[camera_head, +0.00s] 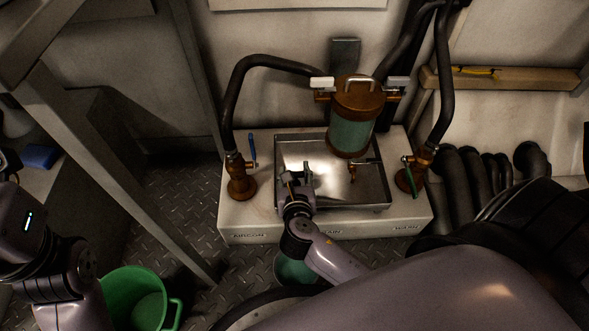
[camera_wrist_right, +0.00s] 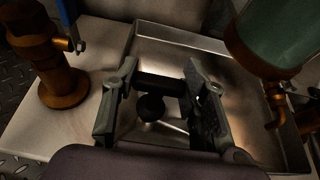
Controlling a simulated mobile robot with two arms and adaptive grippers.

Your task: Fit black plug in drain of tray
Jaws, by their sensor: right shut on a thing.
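The shallow metal tray (camera_head: 283,143) sits on a pale plinth below a sight-glass strainer. It also fills much of the right wrist view (camera_wrist_right: 160,31). My right gripper (camera_head: 294,177) is over the left part of the tray, pointing down into it. In the right wrist view its two fingers are shut on the black plug (camera_wrist_right: 160,82), which spans between them as a dark bar. A dark round shape (camera_wrist_right: 150,108) shows just below the bar; I cannot tell whether it is the drain or the plug's lower part. My left gripper is out of view.
The brass-and-glass strainer (camera_head: 352,130) stands over the tray's back right, with a small tap (camera_head: 354,170) beneath. Brass valves (camera_head: 241,183) and (camera_head: 409,178) flank the tray, with black hoses. A green bucket (camera_head: 135,297) stands on the floor at left.

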